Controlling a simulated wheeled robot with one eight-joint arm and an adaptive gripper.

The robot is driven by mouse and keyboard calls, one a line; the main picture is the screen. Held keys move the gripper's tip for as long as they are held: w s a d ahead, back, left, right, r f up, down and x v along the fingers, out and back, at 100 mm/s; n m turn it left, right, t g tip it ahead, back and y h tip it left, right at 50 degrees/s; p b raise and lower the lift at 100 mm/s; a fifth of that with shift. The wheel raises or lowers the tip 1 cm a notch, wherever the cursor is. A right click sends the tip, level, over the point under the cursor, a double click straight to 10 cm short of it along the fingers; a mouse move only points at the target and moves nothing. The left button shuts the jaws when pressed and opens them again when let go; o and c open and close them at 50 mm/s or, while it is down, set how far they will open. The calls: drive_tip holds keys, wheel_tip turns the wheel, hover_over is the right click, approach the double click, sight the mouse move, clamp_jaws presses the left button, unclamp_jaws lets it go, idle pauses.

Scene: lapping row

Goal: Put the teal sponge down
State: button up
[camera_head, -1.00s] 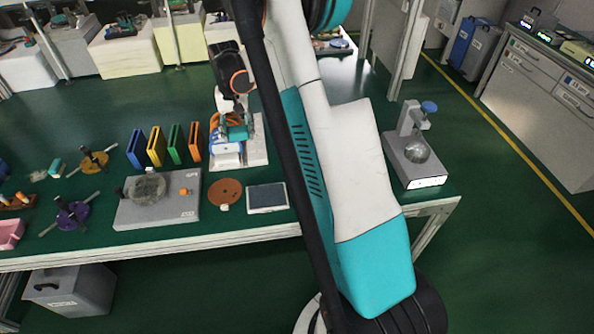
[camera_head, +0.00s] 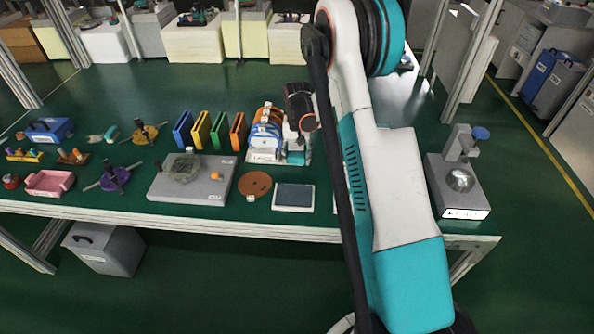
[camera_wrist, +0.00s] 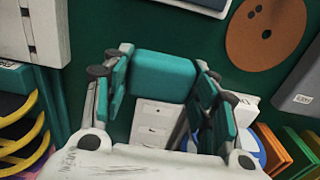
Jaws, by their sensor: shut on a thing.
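The teal sponge (camera_wrist: 165,76) is a block between the fingertips of my gripper (camera_wrist: 163,88) in the wrist view. My gripper is shut on it, with a finger at each side. In the head view my gripper (camera_head: 299,146) is just right of the blue-and-white device (camera_head: 264,138), and a small teal patch of the sponge (camera_head: 295,158) shows low beside it. I cannot tell whether the sponge touches the surface beneath. A white labelled surface (camera_wrist: 154,122) shows below the sponge in the wrist view.
A brown disc (camera_head: 255,184) and a dark flat plate (camera_head: 293,196) lie in front. Upright coloured boards (camera_head: 219,131) and a grey slab (camera_head: 165,190) are to the left. A dial stand (camera_head: 459,186) is at the right. Green table (camera_head: 330,218) shows bare near the front edge.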

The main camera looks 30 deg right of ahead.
sight(297, 173)
drive_tip(key=shift+f+b, duration=0.65)
drive_tip(key=shift+f, duration=2.4)
drive_tip(key=shift+f, duration=0.15)
drive_tip(key=o, duration=1.2)
wheel_tip(297, 173, up, 12)
drive_tip(key=p, duration=0.3)
drive_tip(key=shift+r, duration=0.2)
